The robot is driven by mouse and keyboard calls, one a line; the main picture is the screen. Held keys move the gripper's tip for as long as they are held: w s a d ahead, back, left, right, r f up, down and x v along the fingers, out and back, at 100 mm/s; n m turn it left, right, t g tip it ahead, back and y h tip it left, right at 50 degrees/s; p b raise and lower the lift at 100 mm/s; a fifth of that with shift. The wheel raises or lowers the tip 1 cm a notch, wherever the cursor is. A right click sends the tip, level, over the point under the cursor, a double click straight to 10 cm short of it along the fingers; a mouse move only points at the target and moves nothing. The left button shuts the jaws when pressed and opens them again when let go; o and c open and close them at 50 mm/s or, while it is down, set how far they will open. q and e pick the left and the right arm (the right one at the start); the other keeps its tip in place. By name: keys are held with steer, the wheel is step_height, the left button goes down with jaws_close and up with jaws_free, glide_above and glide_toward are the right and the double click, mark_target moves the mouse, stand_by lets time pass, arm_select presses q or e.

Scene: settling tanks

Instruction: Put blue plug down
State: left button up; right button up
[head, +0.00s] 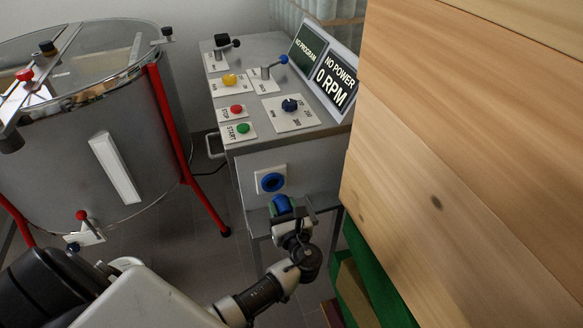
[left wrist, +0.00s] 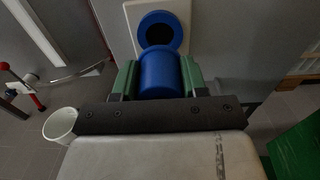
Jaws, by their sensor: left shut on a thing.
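The blue plug (left wrist: 160,73) is between the green fingers of my left gripper (left wrist: 158,78), which is shut on it. In the head view the plug (head: 281,204) shows at the end of my left gripper (head: 283,210), just below and in front of the blue round socket (head: 271,182) on a white plate. In the left wrist view the socket (left wrist: 160,32) lies straight beyond the plug, with its dark opening showing. The plug appears apart from the socket, though the exact gap is hard to tell. My right gripper is not in view.
A steel tank (head: 75,150) with red legs stands left. Wooden boxes (head: 460,150) block the right side. A white cup (left wrist: 60,125) shows low left.

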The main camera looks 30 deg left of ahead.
arm_select(q)
steer(key=s+d+r+m+t+h+p, duration=0.2)
steer(key=s+d+r+m+h+p, duration=0.1)
steer(key=r, duration=0.4)
steer(key=s+d+r+m+t+h+p, duration=0.2)
steer(key=s+d+r+m+h+p, duration=0.1)
steer(key=s+d+r+h, duration=0.1)
steer(key=s+d+r+m+t+h+p, duration=0.2)
steer(key=s+d+r+m+h+p, duration=0.1)
steer(key=r, duration=0.7)
steer(key=s+m+h, duration=0.1)
steer(key=s+h, duration=0.1)
steer(key=h, duration=0.1)
steer(key=shift+s+d+h, duration=0.2)
steer(key=shift+d+h, duration=0.05)
steer(key=shift+h, duration=0.15)
steer(key=shift+w, duration=0.1)
steer(key=w+d+r+m+g+h, duration=0.1)
steer(key=d+r+m+h, duration=0.1)
steer(key=d+r+h, duration=0.1)
steer(key=w+d+r+m+g+h, duration=0.1)
steer(key=d+r+m+h, duration=0.2)
steer(key=d+h, duration=0.1)
steer(key=w+d+r+m+g+h, duration=0.1)
steer(key=w+d+r+m+h, duration=0.1)
steer(key=d, duration=0.4)
step_height(320, 180, up, 2)
steer(key=shift+m+g+h, duration=0.4)
steer(key=shift+m+h, duration=0.1)
steer(key=shift+h, duration=0.8)
